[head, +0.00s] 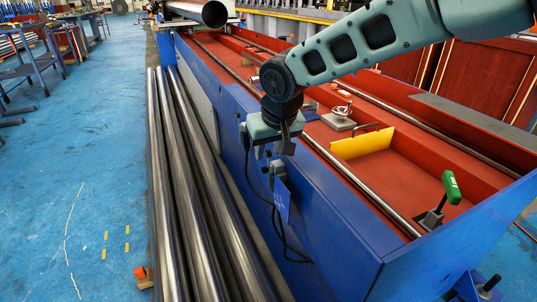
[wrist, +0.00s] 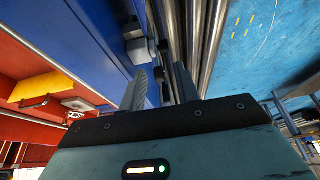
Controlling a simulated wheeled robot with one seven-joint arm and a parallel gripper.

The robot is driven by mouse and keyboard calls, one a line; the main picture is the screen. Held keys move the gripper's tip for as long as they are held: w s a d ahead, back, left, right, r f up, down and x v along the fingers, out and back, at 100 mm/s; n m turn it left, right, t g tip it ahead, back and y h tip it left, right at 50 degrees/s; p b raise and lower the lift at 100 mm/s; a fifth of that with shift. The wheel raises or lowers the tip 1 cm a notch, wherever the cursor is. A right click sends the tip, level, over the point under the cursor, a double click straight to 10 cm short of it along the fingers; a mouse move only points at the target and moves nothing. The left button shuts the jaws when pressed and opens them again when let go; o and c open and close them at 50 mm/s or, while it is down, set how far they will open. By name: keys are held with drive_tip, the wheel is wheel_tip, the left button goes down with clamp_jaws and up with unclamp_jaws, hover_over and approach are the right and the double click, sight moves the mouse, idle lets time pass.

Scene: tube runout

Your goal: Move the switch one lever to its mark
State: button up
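My gripper (head: 273,150) hangs over the side of the blue runout table, pointing down. In the wrist view its two fingers (wrist: 161,75) are apart, with nothing visibly held between them. A grey switch box (head: 279,169) with a small dark lever is mounted on the blue side wall, just below the gripper in the head view. Another small dark switch part (head: 244,138) is on the wall to its left. Grey switch parts (wrist: 137,50) also show just beyond the left finger in the wrist view. I cannot tell which is switch one, nor see its mark.
Long steel tubes (head: 183,190) lie along the left of the table. Black cables hang below the switches. Blue floor (head: 90,160) is open at left.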

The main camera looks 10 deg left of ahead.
drive_tip(key=shift+w+a+f, duration=0.1)
drive_tip(key=shift+w+f, duration=0.05)
drive_tip(key=shift+f, duration=0.25)
drive_tip(key=shift+c, duration=0.3)
clamp_jaws()
